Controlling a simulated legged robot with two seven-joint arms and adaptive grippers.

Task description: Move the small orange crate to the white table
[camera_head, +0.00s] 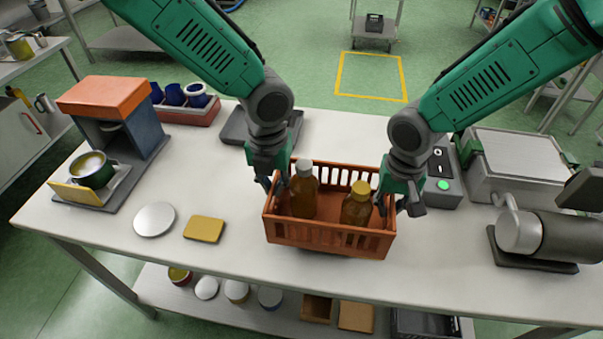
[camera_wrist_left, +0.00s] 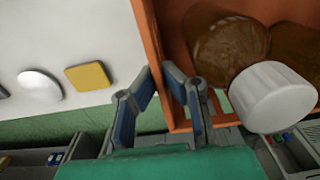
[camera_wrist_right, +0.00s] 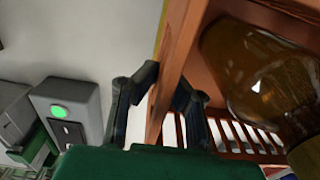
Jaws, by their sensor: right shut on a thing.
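The small orange crate (camera_head: 330,238) is at the front middle of a white table (camera_head: 330,285). It holds a bottle with a white cap (camera_head: 303,195) and a bottle with a yellow cap (camera_head: 357,205). My left gripper (camera_head: 277,185) is at the crate's left end; in the left wrist view its fingers (camera_wrist_left: 160,75) are closed about the end wall. My right gripper (camera_head: 398,200) is at the right end, shut on that wall, with one finger each side in the right wrist view (camera_wrist_right: 168,82). Whether the crate's underside touches the table cannot be told.
A white disc (camera_head: 154,219) and a yellow block (camera_head: 204,229) lie left of the crate. An orange-topped machine (camera_head: 115,95) stands at the left. A control box with a green button (camera_head: 443,185) and a grey cylindrical machine (camera_head: 560,238) stand at the right. A shelf below holds several containers.

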